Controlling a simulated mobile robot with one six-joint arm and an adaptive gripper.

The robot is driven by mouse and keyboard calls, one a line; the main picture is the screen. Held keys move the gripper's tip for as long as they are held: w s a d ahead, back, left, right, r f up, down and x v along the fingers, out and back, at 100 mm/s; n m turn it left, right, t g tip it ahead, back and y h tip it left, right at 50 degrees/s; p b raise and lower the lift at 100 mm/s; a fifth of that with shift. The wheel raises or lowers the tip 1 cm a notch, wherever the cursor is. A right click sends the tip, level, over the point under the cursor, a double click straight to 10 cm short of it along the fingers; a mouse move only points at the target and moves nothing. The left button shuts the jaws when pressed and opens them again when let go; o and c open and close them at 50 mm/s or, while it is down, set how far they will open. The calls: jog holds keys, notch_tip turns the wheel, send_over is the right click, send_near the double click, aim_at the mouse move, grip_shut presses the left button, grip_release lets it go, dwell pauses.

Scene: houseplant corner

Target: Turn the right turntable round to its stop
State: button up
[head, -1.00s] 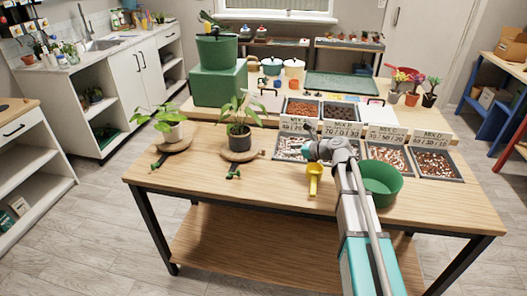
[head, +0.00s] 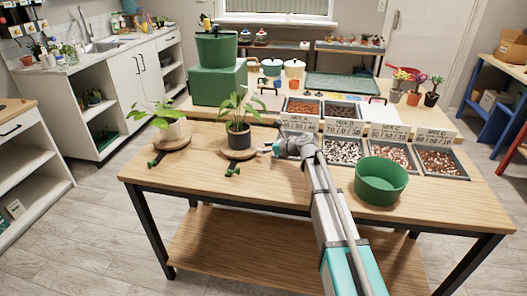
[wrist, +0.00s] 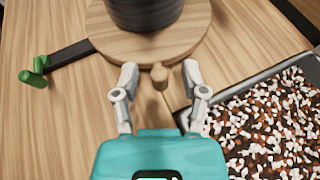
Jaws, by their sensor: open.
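The right turntable (head: 226,153) is a round wooden disc carrying a dark pot (head: 239,141) with a leafy plant. In the wrist view the disc (wrist: 190,45) fills the top middle, with a wooden peg (wrist: 159,77) at its near edge. A black bar with a green end (wrist: 36,72) lies at its left; in the head view the green end (head: 233,170) is in front of the disc. My gripper (head: 268,149) is at the disc's right side. In the wrist view its open fingertips (wrist: 160,75) are either side of the peg, with gaps visible.
The left turntable (head: 172,146) holds another plant. A tray of mixed substrate (wrist: 265,125) lies close to my gripper's right. A green bowl (head: 381,182) stands to the right of my arm.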

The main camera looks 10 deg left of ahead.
jog(key=shift+w+a+f, duration=0.1)
jog(key=shift+a+f, duration=0.05)
jog(key=shift+a, duration=0.2)
grip_shut()
